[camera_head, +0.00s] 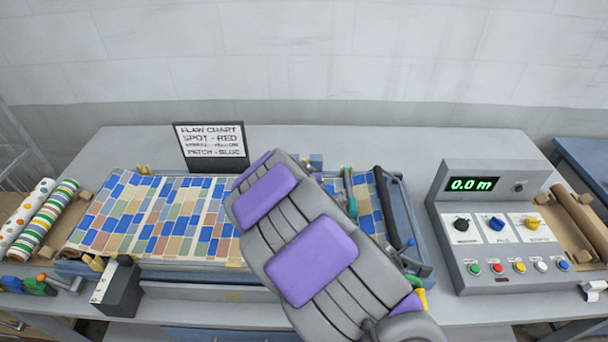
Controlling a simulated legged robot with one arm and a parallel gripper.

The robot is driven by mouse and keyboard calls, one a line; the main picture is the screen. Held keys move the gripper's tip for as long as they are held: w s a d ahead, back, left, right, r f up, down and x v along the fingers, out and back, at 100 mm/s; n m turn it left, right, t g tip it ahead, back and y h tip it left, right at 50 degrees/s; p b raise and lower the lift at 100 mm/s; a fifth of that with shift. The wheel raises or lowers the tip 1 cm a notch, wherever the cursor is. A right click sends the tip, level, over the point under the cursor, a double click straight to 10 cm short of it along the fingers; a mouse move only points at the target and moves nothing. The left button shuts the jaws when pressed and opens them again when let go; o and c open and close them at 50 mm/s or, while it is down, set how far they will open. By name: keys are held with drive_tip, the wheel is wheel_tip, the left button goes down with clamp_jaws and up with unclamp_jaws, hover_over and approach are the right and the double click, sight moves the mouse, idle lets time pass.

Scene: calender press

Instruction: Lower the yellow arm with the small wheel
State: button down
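My grey and purple arm fills the middle of the view and covers part of the press bed. My gripper's fingers cannot be made out, so their opening is not shown. No yellow arm with a small wheel can be clearly identified; it may be hidden behind my arm. A small yellow and green piece (420,298) shows at the lower right edge of my arm, and I cannot tell what it belongs to. The patterned sheet (150,215) of coloured patches lies on the press bed, and a dark roller (393,207) crosses its right end.
A control box (500,230) with knobs, buttons and a display reading 0.0 m stands at the right. A flaw chart sign (212,145) stands behind the bed. Patterned rolls (45,215) lie at the left, a brown roll (580,220) at the far right. The table's back strip is clear.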

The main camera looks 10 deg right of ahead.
drive_tip(key=shift+s+f, duration=0.1)
drive_tip(key=shift+f, duration=0.15)
drive_tip(key=c, duration=0.8)
unclamp_jaws()
drive_tip(key=o, duration=0.4)
drive_tip(key=shift+a, duration=0.15)
drive_tip(key=shift+c, duration=0.2)
drive_tip(key=shift+r, duration=0.1)
drive_tip(key=shift+r, duration=0.1)
